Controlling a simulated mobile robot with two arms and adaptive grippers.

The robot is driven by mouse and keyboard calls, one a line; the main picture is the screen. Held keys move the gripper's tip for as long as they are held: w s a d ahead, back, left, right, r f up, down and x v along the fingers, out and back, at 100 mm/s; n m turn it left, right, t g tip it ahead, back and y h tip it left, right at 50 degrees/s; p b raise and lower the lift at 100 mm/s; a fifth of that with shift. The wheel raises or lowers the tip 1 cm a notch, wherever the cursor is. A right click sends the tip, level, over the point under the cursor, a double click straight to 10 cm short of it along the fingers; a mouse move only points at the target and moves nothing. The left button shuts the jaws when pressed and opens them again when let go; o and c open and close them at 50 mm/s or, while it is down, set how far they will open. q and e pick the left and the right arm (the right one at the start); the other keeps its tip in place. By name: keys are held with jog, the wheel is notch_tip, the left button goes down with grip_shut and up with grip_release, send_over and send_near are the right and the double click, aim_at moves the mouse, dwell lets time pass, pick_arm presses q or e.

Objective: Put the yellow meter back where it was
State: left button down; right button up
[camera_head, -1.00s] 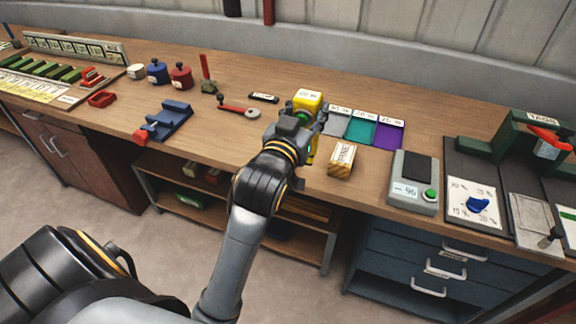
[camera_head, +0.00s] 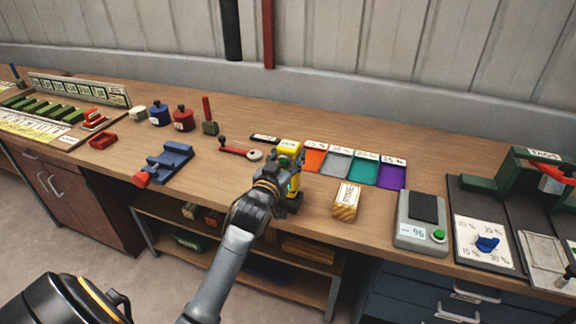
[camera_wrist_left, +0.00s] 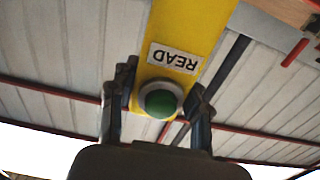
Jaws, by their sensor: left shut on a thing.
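The yellow meter (camera_head: 294,183) is upright in my left gripper (camera_head: 286,166), over the front half of the bench, left of the pine block. In the left wrist view the meter (camera_wrist_left: 187,28) shows a READ label and a green button (camera_wrist_left: 160,101), with the fingers on both sides of it. Whether its bottom touches the bench is hard to tell, as the gripper hides part of it. My right gripper is not in view.
Coloured trays, orange (camera_head: 315,158) to purple (camera_head: 391,175), lie just right of the meter. The pine block (camera_head: 346,201) and a grey scale (camera_head: 422,222) stand further right. A red-handled tool (camera_head: 240,151) and blue vise (camera_head: 165,163) lie left.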

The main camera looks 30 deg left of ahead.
pick_arm(q)
jog(key=shift+w+a+f, duration=0.15)
jog(key=shift+f, duration=0.05)
notch_tip(320, 180, down, 4)
jog(key=shift+w+a+r+p, duration=0.15)
jog(key=shift+r+p, duration=0.1)
jog(key=shift+p, duration=0.1)
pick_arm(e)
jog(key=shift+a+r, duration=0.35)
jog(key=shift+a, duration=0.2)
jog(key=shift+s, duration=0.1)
pick_arm(q)
jog(key=shift+f, duration=0.2)
jog(key=c, duration=0.6)
grip_release()
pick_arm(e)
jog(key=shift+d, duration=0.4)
